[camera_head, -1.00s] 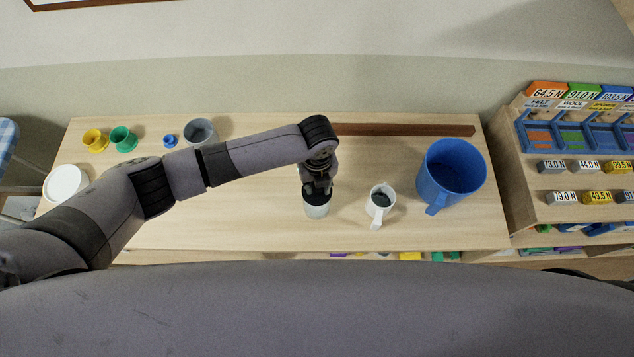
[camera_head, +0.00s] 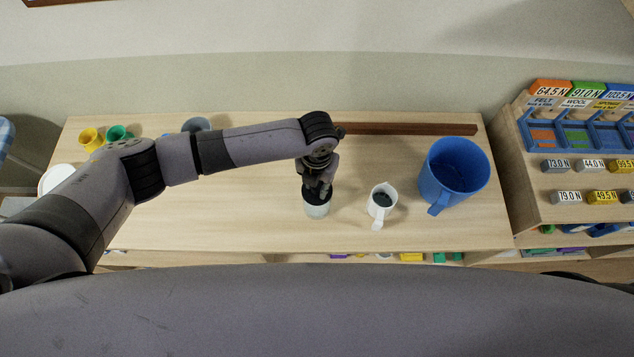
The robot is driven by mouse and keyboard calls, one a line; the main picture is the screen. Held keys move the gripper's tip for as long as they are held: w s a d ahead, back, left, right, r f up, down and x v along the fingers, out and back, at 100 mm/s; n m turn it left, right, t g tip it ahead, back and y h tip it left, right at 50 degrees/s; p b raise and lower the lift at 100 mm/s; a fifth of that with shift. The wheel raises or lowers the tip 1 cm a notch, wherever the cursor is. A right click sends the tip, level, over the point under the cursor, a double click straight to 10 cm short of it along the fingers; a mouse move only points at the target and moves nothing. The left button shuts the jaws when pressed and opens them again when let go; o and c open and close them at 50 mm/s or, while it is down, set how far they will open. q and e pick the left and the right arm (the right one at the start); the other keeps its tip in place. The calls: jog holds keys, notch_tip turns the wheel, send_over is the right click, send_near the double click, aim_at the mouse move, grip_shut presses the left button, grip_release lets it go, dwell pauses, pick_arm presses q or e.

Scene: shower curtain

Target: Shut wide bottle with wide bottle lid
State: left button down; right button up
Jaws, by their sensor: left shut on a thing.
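The wide bottle (camera_head: 317,210) stands upright on the wooden table near its front edge, with a pale, light-coloured body. A dark round lid (camera_head: 316,196) is at the bottle's mouth. My left gripper (camera_head: 319,192) points down from above and is shut on the lid. The fingers partly cover the lid, so I cannot tell whether it sits fully flush on the rim. My right gripper is not in view.
A white jug (camera_head: 381,206) and a large blue jug (camera_head: 453,172) stand to the right of the bottle. A brown bar (camera_head: 405,129) lies along the back. Yellow (camera_head: 90,138) and green (camera_head: 116,133) cups stand at the back left.

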pick_arm(q)
jog(key=m+b, duration=0.1)
jog(key=m, duration=0.2)
jog(key=shift+f, duration=0.15)
jog(key=shift+m+b, duration=0.35)
jog(key=shift+m, duration=0.55)
jog(key=c, duration=1.2)
grip_release()
jog(key=shift+c, duration=0.2)
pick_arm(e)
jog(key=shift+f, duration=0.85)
pick_arm(q)
notch_tip(320, 180, up, 12)
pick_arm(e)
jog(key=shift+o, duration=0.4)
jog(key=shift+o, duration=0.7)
